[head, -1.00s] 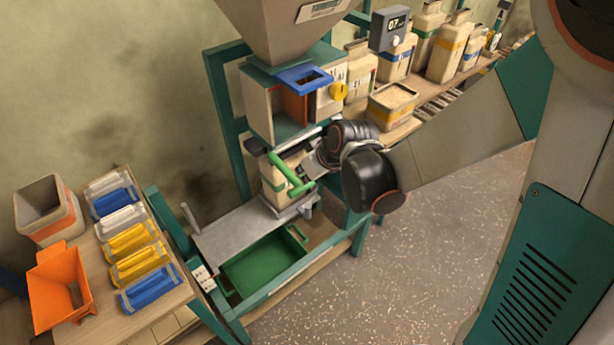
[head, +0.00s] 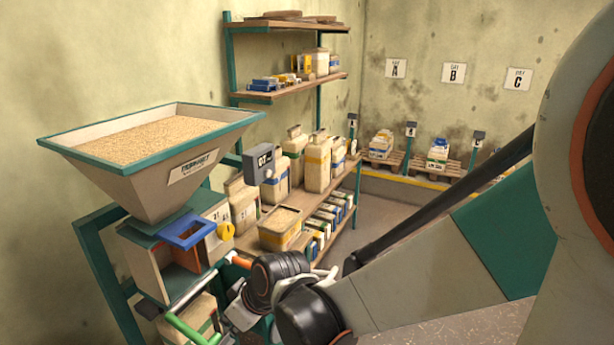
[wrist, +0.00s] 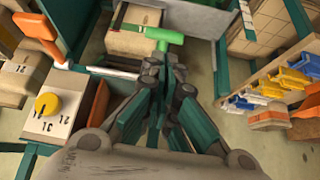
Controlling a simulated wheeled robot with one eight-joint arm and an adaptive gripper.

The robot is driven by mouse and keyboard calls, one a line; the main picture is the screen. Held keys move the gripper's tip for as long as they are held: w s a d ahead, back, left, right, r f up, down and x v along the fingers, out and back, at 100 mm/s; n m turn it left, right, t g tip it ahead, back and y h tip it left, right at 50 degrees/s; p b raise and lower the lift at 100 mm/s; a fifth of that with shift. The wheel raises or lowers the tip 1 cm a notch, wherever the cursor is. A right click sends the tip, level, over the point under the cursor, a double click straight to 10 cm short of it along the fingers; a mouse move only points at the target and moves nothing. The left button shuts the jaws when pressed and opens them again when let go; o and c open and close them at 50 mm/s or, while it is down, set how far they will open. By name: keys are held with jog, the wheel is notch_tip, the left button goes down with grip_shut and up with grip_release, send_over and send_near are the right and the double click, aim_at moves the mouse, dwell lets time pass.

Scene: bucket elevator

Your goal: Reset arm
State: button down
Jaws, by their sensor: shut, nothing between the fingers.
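My gripper (wrist: 163,75) shows in the wrist view with its fingers drawn together and empty. Its tips are close below a green handle (wrist: 165,36); I cannot tell if they touch. The handle lies across a beige bag or box (wrist: 128,40). In the head view my gripper (head: 238,312) is partly hidden by my dark wrist, to the right of the green handle (head: 188,328). The green-framed machine (head: 148,262) with its grain-filled hopper (head: 155,142) stands at the left.
A lever with an orange grip (head: 241,257) is just above my gripper; it also shows in the wrist view (wrist: 36,28). A yellow knob (wrist: 47,104) is at left. A shelf of bags and an open grain box (head: 281,230) stands behind my wrist. Blue and yellow scoops (wrist: 295,72) lie at right.

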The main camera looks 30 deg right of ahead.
jog(key=s+d+r+m+t+h, duration=0.1)
jog(key=s+d+r+m+h, duration=0.2)
jog(key=s+d+r+m, duration=0.3)
jog(key=s+d+r, duration=0.4)
jog(key=s, duration=0.2)
jog(key=shift+r+t+b, duration=0.3)
jog(key=shift+r, duration=0.05)
